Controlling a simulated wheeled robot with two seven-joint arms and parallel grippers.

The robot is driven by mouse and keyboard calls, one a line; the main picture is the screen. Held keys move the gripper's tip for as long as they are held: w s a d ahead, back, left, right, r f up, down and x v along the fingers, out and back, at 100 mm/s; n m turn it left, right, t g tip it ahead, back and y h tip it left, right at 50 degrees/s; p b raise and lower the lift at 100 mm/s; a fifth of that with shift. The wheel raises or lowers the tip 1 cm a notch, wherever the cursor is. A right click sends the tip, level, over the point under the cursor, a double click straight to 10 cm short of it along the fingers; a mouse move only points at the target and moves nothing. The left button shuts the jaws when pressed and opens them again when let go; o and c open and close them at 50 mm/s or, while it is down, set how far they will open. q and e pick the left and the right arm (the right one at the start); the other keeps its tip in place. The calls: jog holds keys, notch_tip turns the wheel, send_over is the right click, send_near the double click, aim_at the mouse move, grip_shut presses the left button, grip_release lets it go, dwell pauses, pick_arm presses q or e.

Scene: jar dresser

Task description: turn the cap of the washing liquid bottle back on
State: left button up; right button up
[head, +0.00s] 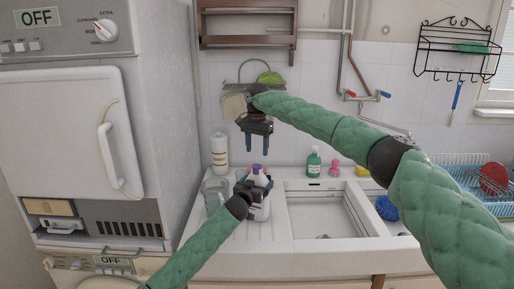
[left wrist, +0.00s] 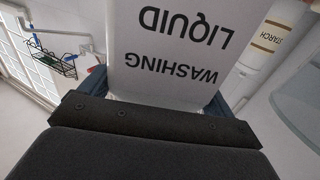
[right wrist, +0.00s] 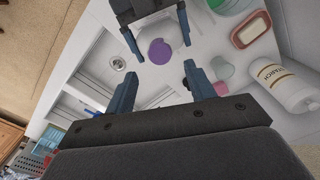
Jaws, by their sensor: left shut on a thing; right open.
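The white washing liquid bottle (head: 260,209) stands upright on the counter left of the sink; its printed label (left wrist: 170,40) fills the middle of the left wrist view. My left gripper (head: 256,187) is shut around the bottle's body. The purple cap (head: 256,169) is at the bottle's top; it also shows in the right wrist view (right wrist: 159,51). I cannot tell whether it is loose or tight. My right gripper (head: 254,152) is open and points down just above the cap, its fingers apart with nothing between them.
A starch bottle (head: 219,151) and a clear glass jar (head: 214,192) stand left of the bottle. The sink (head: 330,212) is to the right. A green soap bottle (head: 313,163) stands behind the sink. A wall shelf (head: 248,22) hangs above.

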aim_at(257, 166)
jog(key=shift+n, duration=0.8)
jog(key=shift+f, duration=0.1)
jog(key=shift+f, duration=3.95)
jog(key=shift+c, duration=0.4)
jog(key=c, duration=0.9)
